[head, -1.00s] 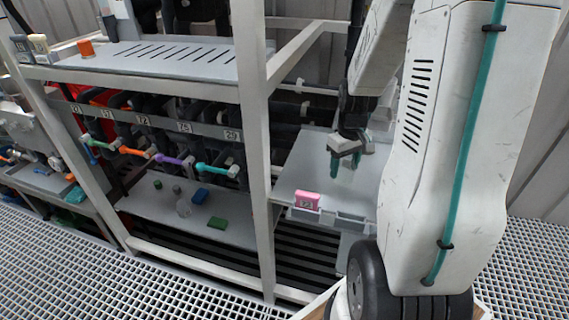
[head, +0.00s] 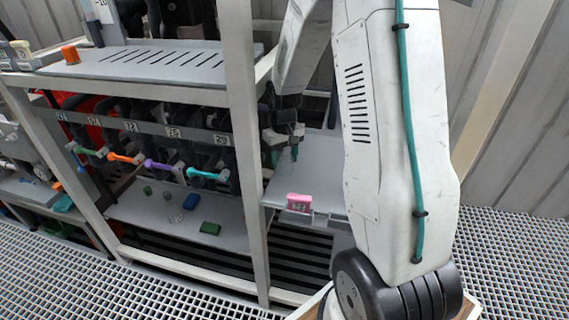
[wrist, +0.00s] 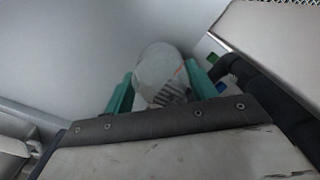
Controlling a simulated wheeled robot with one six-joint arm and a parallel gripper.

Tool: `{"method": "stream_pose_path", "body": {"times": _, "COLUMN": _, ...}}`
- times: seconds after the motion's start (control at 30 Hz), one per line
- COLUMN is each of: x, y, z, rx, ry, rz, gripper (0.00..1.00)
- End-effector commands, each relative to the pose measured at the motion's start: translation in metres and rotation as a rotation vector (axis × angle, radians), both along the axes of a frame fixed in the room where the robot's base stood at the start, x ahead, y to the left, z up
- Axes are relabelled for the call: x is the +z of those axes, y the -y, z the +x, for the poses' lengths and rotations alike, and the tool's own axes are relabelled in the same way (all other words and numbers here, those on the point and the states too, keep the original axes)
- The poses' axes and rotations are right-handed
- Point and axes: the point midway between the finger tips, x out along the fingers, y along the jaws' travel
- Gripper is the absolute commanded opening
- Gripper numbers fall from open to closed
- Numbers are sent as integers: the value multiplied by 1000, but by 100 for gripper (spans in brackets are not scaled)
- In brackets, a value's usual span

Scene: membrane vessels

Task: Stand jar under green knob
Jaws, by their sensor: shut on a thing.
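My gripper (wrist: 158,90) has teal fingers on either side of a pale, see-through round jar (wrist: 160,72) with a printed patch, and is shut on it. In the head view my gripper (head: 284,154) is over the right-hand grey shelf, right of the white post; the jar cannot be made out there. The green knob (head: 94,153) is at the left of a row of handles under the upper deck, well left of my gripper. Right of it are an orange knob (head: 125,158), a purple knob (head: 163,167) and a teal knob (head: 205,174).
The lower shelf (head: 150,222) under the knobs holds a blue block (head: 191,201), a green block (head: 210,228) and small dark pieces. A white post (head: 243,150) separates it from my gripper. A pink numbered block (head: 299,202) sits at the right shelf's front edge.

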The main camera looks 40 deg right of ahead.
Motion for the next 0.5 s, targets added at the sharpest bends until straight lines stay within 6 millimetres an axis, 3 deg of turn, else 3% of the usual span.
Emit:
{"method": "stream_pose_path", "body": {"times": 0.13, "x": -22, "y": 0, "z": -1, "rx": -1, "ry": -2, "rz": 0, "gripper": 30}}
{"method": "stream_pose_path", "body": {"times": 0.5, "x": -26, "y": 1, "z": -1, "rx": -1, "ry": -1, "rz": 0, "gripper": 30}}
